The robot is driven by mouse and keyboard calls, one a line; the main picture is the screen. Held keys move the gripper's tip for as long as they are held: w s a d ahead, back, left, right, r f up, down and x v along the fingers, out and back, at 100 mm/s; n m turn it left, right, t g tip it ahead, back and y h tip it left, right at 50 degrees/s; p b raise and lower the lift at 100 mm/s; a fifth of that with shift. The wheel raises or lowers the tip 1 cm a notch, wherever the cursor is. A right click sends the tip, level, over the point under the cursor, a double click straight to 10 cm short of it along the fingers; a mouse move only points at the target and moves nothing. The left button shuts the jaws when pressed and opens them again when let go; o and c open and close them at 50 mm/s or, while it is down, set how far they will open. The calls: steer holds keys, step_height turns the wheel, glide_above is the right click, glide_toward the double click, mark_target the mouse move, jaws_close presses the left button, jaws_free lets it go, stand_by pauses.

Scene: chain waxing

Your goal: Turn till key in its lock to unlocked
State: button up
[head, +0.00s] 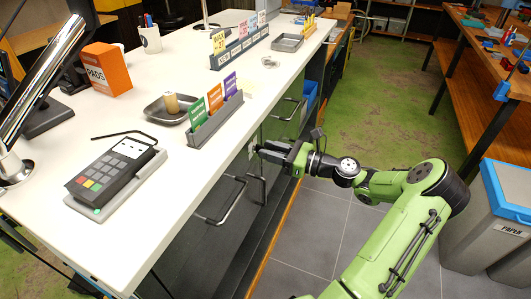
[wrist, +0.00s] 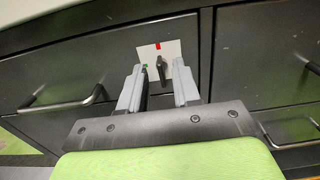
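The till key (wrist: 160,69) is a small dark upright bar in the lock on a pale plate (wrist: 174,48) on the dark drawer front. The plate has a red mark at its top and a green mark at its left; the key stands roughly in line with the red mark. My gripper (wrist: 159,75) is open, with one grey finger on each side of the key and a visible gap to both. In the head view my gripper (head: 270,150) is at the counter's drawer front, and the key is too small or hidden to make out.
Drawer handles (wrist: 68,104) flank the lock; a bar handle (head: 228,205) sticks out near my gripper. The white counter (head: 185,205) overhangs above, holding a card terminal (head: 108,175) and a card rack (head: 215,120). Floor to the right is open up to a bin (head: 485,230).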

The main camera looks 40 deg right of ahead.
steer(key=shift+x, duration=0.9)
steer(key=shift+c, duration=0.2)
jaws_close()
